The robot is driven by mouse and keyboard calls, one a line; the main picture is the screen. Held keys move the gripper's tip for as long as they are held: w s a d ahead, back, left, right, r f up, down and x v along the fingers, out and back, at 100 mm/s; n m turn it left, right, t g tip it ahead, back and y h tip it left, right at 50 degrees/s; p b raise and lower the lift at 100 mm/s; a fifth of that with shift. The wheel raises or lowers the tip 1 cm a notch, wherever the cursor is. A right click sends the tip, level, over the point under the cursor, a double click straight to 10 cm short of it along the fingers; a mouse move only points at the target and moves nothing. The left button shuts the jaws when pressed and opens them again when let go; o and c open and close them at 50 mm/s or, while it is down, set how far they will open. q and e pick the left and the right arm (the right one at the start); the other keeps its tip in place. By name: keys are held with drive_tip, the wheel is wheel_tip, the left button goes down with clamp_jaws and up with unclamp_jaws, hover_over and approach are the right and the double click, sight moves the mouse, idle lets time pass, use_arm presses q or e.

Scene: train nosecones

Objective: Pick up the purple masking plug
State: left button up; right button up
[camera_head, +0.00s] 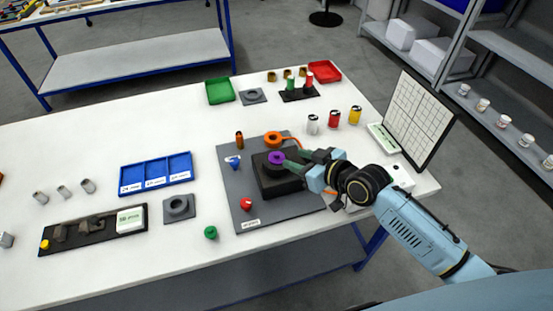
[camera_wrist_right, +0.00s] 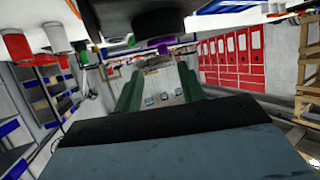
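The purple masking plug (camera_head: 276,158) is a small round piece on top of a black block (camera_head: 268,182) on a dark grey mat (camera_head: 232,181). My right gripper (camera_head: 292,160) reaches in from the right, its green fingers close to the plug's right side. In the right wrist view the two fingers (camera_wrist_right: 159,72) are apart with nothing seen held. The purple plug (camera_wrist_right: 163,46) shows there just beyond the fingertips, partly cut by the dark block. I cannot tell whether a finger touches it. My left gripper is not in view.
On the mat are an orange ring (camera_head: 273,138), a blue piece (camera_head: 233,162), a red piece (camera_head: 246,204) and a brown cylinder (camera_head: 239,140). A blue tray (camera_head: 156,174) stands left, cans (camera_head: 333,118) behind, and a white grid panel (camera_head: 414,120) at right.

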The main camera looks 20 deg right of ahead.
sight(278, 154)
drive_tip(key=shift+a+x, duration=0.25)
drive_tip(key=shift+x, duration=2.7)
drive_tip(key=shift+s, duration=0.25)
clamp_jaws()
